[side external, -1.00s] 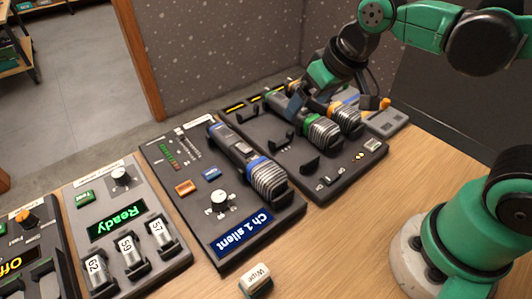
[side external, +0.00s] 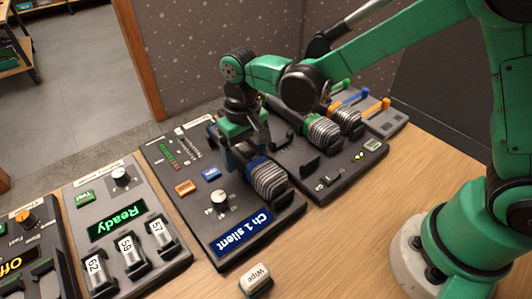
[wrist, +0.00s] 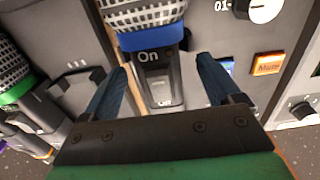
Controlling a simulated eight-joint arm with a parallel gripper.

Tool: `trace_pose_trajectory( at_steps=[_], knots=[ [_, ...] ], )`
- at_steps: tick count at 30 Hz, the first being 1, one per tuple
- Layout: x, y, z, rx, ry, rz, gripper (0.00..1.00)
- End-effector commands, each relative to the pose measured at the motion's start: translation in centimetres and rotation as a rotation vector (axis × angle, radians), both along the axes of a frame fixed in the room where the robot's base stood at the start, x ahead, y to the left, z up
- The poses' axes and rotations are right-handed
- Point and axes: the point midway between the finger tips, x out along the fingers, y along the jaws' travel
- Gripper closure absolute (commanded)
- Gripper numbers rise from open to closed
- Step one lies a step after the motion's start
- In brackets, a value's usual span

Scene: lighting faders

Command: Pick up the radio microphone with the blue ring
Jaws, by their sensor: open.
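The radio microphone with the blue ring (side external: 268,180) lies on the panel whose display reads "Ch 1 silent". Its grille head points toward the front right in the side view. In the wrist view its blue ring (wrist: 150,40) and dark body marked "On" show at the top middle. My gripper (side external: 243,148) is over the body, behind the ring. In the wrist view my gripper (wrist: 160,86) is open, one finger on each side of the body with gaps. How low the fingers are beside it is hard to tell. My arm hides part of the body in the side view.
Microphones with a green ring (side external: 322,133) and an orange ring (side external: 347,118) lie on the neighbouring rack (side external: 330,190). A white knob (side external: 219,197) and an orange button (side external: 186,188) sit left of the blue-ringed microphone. A "Wipe" block (side external: 256,279) stands in front.

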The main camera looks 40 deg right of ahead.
Motion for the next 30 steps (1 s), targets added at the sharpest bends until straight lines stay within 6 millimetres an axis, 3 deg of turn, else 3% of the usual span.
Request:
trace_pose_trajectory(
  at_steps=[4, 12, 14, 21, 30],
  knots=[
    [-0.01, -0.02, -1.21, 0.000, -0.001, 0.000, 0.16],
    [-0.02, -0.03, -1.41, 0.000, -0.001, 0.000, 0.16],
    [-0.02, -0.03, -1.41, 0.000, -0.001, 0.000, 0.30],
    [-0.02, -0.04, -1.39, 0.000, -0.001, 0.000, 0.98],
    [-0.02, -0.03, -1.36, 0.000, -0.001, 0.000, 1.00]
  ],
)
